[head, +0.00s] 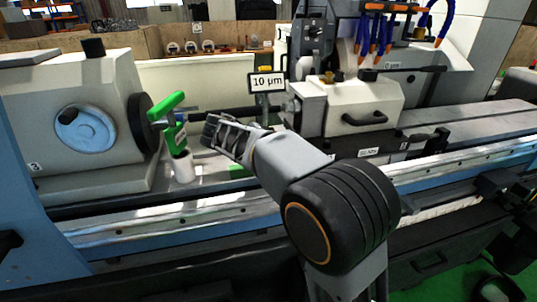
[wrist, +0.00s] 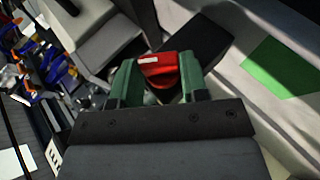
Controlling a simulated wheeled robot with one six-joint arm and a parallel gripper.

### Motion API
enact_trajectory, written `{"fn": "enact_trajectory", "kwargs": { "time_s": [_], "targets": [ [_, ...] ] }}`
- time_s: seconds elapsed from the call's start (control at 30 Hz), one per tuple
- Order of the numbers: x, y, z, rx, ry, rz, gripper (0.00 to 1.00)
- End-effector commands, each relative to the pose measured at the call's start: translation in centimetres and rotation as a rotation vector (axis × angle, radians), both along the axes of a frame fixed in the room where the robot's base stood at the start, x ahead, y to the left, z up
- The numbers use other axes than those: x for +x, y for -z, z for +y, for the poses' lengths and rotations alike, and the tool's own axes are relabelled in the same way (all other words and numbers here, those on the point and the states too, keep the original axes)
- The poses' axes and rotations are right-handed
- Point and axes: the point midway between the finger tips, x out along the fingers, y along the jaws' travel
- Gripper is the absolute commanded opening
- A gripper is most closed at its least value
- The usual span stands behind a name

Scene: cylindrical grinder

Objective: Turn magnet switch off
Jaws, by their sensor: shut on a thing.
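In the wrist view a red rotary knob (wrist: 162,72) with a white mark on its upper left sits between the two green fingers of my gripper (wrist: 157,80). The fingers are closed on the knob's sides. A dark block (wrist: 207,42) shows behind the knob; I take the knob to be the magnet switch. In the head view my gripper (head: 214,132) points left over the machine bed, just right of a green upright part (head: 174,125). The knob is hidden in the head view.
The headstock with a handwheel (head: 85,129) stands at left. A white cylinder (head: 182,167) stands below the green part. A "10 µm" sign (head: 267,81) is behind my gripper. The grinding unit (head: 360,105) is at right. A green patch (wrist: 278,68) shows in the wrist view.

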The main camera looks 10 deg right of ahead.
Motion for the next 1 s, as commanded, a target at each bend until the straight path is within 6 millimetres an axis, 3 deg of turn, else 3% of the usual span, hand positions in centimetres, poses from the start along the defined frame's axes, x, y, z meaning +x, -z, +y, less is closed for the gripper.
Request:
{"fn": "enact_trajectory", "kwargs": {
  "time_s": [0.03,0.5,1.0],
  "targets": [
    [0.03,0.69,0.19,-0.044,-0.003,0.001,0.17],
    [0.01,1.26,0.42,-0.453,-0.002,0.002,0.17],
    [-0.01,1.29,0.39,-0.668,0.000,0.001,0.17]
  ]
}}
